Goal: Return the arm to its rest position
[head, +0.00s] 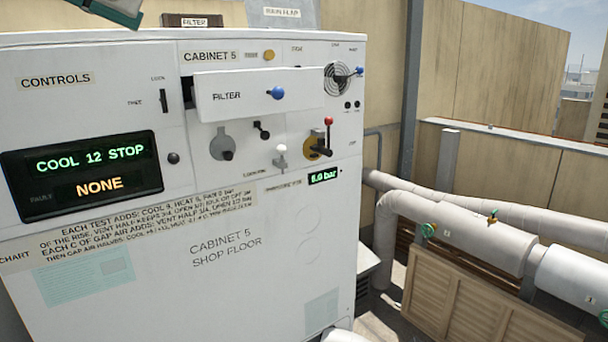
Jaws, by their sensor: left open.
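The rest of the left arm is cut off by the frame. My right gripper is not in view.
The FILTER drawer (235,97) with a blue knob stands out from the cabinet front. Below it are levers, including a red-tipped one (328,122). A display (90,170) reads "COOL 12 STOP" and "NONE". Lagged pipes (460,230) run at the right.

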